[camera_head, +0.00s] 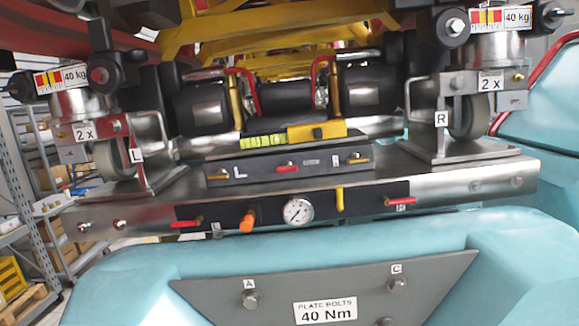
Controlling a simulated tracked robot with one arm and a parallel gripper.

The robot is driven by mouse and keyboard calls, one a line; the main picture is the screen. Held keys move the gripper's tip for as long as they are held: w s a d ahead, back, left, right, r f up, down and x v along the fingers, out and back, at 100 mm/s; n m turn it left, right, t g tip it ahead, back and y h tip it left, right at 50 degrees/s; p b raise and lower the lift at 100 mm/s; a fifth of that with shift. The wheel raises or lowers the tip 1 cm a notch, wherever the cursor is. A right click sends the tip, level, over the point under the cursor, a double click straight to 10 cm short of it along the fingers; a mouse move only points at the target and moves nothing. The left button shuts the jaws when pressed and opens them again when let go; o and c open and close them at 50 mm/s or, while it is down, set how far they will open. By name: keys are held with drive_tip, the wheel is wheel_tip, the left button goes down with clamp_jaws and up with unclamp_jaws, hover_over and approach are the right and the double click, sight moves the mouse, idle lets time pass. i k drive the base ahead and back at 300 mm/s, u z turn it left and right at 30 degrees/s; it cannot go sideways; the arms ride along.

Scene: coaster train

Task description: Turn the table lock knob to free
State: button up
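No knob in view carries a readable "table lock" label. An orange knob (247,221) sticks out of a black panel (270,215) on the front of the metal table (440,190), left of a round gauge (298,211). It looks tilted, with its upper end to the right. Red levers show at the panel's left end (186,223) and right end (401,201). A yellow lever (340,199) stands upright right of the gauge. I cannot read any lock position. My gripper is not in view.
A grey box (285,165) marked L and R sits on the table, with a green-yellow level (264,141) behind it. Wheel stands marked L (138,160) and R (441,125) flank it. Below, a grey plate (230,287) reads "PLATE BOLTS 40 Nm". Shelving (18,170) stands left.

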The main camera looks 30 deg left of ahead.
sight(287, 166)
drive_tip(key=i, duration=0.95)
